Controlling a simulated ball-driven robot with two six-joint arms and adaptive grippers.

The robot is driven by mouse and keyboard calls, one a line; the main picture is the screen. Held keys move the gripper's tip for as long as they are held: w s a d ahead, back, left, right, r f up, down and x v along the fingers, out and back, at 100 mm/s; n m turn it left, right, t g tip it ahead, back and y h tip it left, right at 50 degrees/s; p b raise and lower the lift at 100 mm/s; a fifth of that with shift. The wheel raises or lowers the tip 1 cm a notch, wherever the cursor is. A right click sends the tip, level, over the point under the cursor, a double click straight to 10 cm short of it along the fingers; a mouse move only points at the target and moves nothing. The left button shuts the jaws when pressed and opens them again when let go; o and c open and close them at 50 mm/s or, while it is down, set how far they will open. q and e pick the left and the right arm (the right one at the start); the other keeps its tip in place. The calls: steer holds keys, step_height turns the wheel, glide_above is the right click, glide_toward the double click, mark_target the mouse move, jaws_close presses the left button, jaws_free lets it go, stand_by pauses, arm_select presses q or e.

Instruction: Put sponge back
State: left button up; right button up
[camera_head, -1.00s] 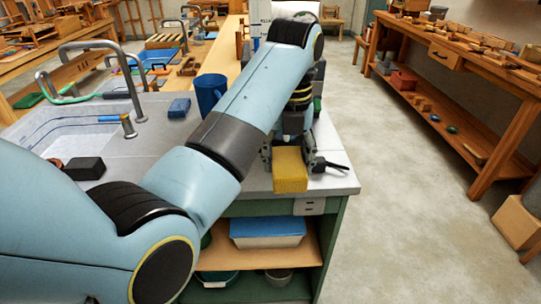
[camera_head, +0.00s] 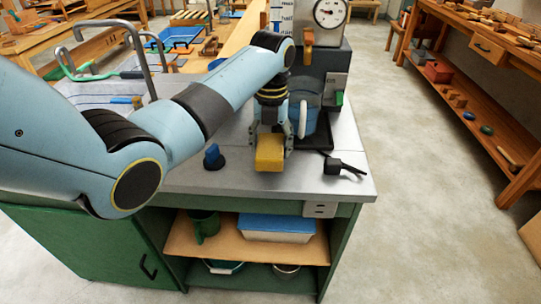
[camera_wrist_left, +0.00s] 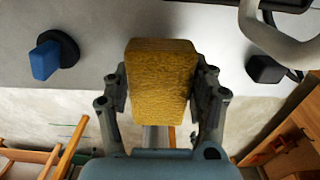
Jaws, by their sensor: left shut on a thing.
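The yellow sponge (camera_head: 269,153) is a thick block over the worktop (camera_head: 235,178), close to its front edge. My left gripper (camera_head: 270,146) is shut on it, with one finger on each side. In the left wrist view the sponge (camera_wrist_left: 160,75) sits between the fingers (camera_wrist_left: 160,90), and its far end reaches over the grey top. I cannot tell whether it touches the worktop. My right gripper is not in view.
A blue-and-dark knob-like piece (camera_head: 213,157) stands left of the sponge. A black part (camera_head: 343,167) with a cord lies to the right. A blue vessel (camera_head: 304,118) and a machine with a gauge (camera_head: 330,12) stand behind. Shelves below hold a blue-lidded box (camera_head: 276,228).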

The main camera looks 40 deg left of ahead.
mark_target(270, 142)
arm_select(q)
steer(key=shift+f, duration=2.15)
steer(key=o, duration=1)
steer(key=shift+o, duration=0.2)
steer(key=shift+r, duration=0.1)
step_height(270, 142, up, 12)
steer(key=shift+r, duration=0.1)
